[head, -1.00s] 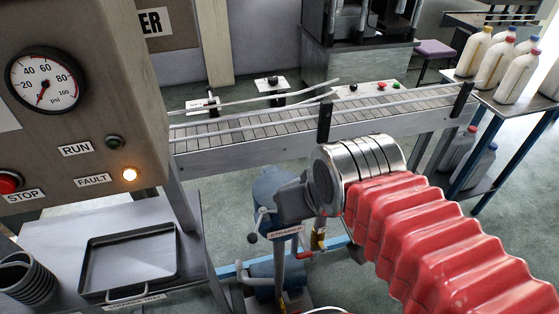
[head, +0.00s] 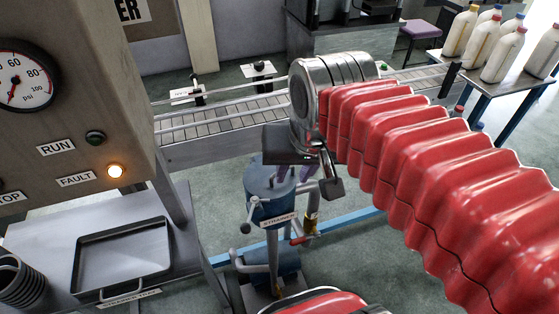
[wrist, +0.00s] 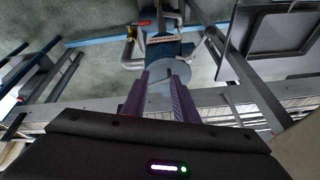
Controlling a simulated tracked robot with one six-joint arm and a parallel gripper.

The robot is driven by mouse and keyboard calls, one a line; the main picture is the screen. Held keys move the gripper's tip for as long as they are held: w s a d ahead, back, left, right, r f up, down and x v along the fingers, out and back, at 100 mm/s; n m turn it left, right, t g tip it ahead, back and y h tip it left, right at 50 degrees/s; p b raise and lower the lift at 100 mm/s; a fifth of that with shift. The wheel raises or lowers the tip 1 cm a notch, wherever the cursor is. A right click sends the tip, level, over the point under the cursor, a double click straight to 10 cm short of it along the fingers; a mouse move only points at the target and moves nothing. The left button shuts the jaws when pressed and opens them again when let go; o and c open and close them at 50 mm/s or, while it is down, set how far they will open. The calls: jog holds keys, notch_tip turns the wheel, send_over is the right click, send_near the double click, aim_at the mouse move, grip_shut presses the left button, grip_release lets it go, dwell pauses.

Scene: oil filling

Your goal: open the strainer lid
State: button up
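The strainer (head: 268,206) is a blue upright vessel below the conveyor, with a white STRAINER label on its front. Its round blue lid (head: 262,176) appears to sit flat on top, partly hidden by my gripper. A lever with a ball knob (head: 246,228) hangs at its left side. My gripper (head: 291,176) points down just above the lid's right part, with purple fingers apart. In the wrist view the fingers (wrist: 159,84) stand on either side of the lid's pale round top (wrist: 160,97), with nothing clearly gripped. Whether they touch it I cannot tell.
The control cabinet (head: 75,80) stands left with its FAULT lamp lit. A steel bench with a shallow tray (head: 122,258) lies below it. The conveyor (head: 225,122) runs behind the strainer. A pipe with a red handle (head: 302,239) is right of the strainer.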

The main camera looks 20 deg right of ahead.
jog(key=w+r+m+g, duration=0.5)
jog(key=w+r+m, duration=0.2)
jog(key=w+m, duration=0.3)
jog(key=shift+w+d+m, duration=0.2)
jog(key=shift+d+m, duration=0.05)
jog(key=shift+m, duration=0.55)
send_over(270, 173)
jog(key=s+d, duration=0.2)
jog(key=s, duration=0.1)
notch_tip(270, 173, down, 14)
jog(key=shift+a+r, duration=0.15)
jog(key=shift+c, duration=0.5)
grip_shut()
